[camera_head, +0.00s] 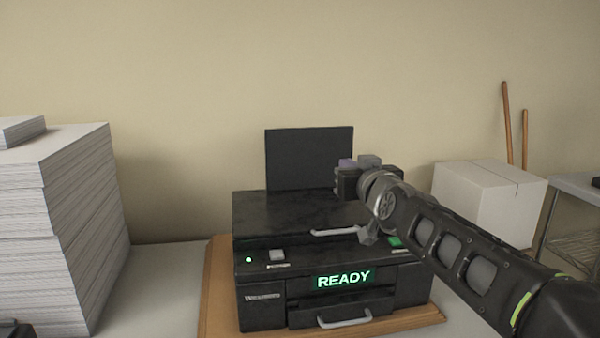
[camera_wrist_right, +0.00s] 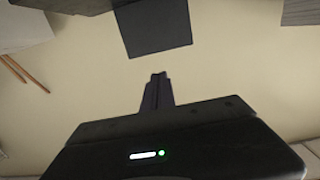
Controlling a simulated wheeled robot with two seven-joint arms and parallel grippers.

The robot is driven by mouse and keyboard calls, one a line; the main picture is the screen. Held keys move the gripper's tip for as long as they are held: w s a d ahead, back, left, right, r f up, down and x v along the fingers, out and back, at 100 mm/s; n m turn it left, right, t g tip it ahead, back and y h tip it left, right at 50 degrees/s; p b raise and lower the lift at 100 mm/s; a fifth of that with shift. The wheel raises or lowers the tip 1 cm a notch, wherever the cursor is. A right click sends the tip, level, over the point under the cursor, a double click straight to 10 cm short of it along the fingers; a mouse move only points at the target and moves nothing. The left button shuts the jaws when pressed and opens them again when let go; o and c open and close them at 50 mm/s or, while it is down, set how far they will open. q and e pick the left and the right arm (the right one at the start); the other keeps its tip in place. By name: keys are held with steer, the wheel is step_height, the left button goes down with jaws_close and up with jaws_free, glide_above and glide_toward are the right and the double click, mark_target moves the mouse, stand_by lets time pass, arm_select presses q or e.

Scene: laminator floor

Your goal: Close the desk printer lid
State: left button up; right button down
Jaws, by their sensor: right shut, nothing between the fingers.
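The black desk printer (camera_head: 262,308) sits on a brown board, with a green READY display on its front. Its top slab (camera_head: 270,212) has a pale handle on the front edge and looks roughly flat; I cannot tell if a gap is under it. A dark flat panel (camera_head: 300,155) stands upright at the back; it also shows in the right wrist view (camera_wrist_right: 155,28). My right gripper (camera_head: 348,165) is over the right part of the printer, in front of that panel's right edge. Its fingers (camera_wrist_right: 158,80) are shut and empty. My left gripper is not identifiable.
A tall paper stack (camera_head: 75,220) stands left of the printer. A white box (camera_head: 487,195), two wooden poles (camera_head: 507,125) and a metal side table (camera_head: 578,187) are at the right. The wall behind is bare. A dark object (camera_head: 15,328) is cut off at the lower left corner.

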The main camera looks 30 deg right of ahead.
steer(key=r+p+x, duration=0.1)
steer(key=p+x, duration=0.5)
steer(key=x, duration=0.4)
steer(key=shift+s+f+b, duration=0.25)
steer(key=shift+f+b, duration=0.15)
steer(key=shift+f, duration=0.4)
steer(key=shift+s+f+b, duration=0.3)
steer(key=shift+f+b, duration=0.05)
steer(key=shift+f, duration=0.45)
steer(key=shift+s+f+b, duration=0.25)
steer(key=shift+f+b, duration=0.15)
steer(key=shift+f, duration=0.4)
